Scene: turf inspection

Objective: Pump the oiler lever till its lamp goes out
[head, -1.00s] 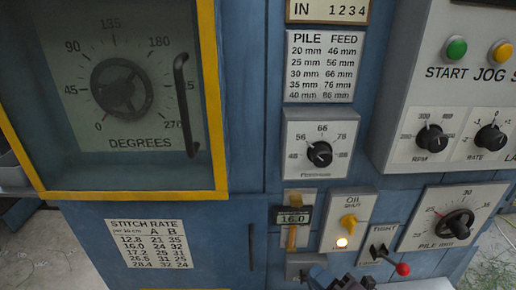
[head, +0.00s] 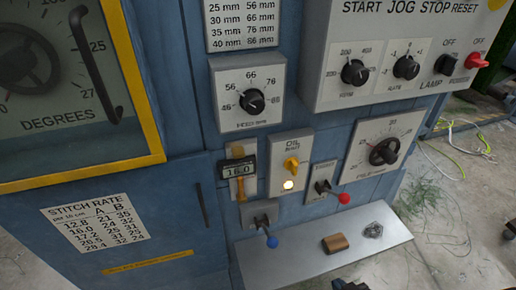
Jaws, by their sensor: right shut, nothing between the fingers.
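The oiler panel (head: 305,149), a pale plate marked OIL, is on the blue machine front near the middle of the head view. Its small yellow lever (head: 291,163) points up and to one side. The round lamp (head: 289,185) below it glows yellow-white. My right gripper (head: 350,284) shows only as a dark tip at the bottom edge, shut and empty, well below the oiler and apart from it. My left gripper is out of view.
A blue-ball lever (head: 272,242) and a red-ball lever (head: 344,198) stick out near the oiler. A grey shelf (head: 290,262) juts out below, bearing a brown block (head: 335,243) and a small grey metal-looking item (head: 373,230). Cables lie on the floor at right.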

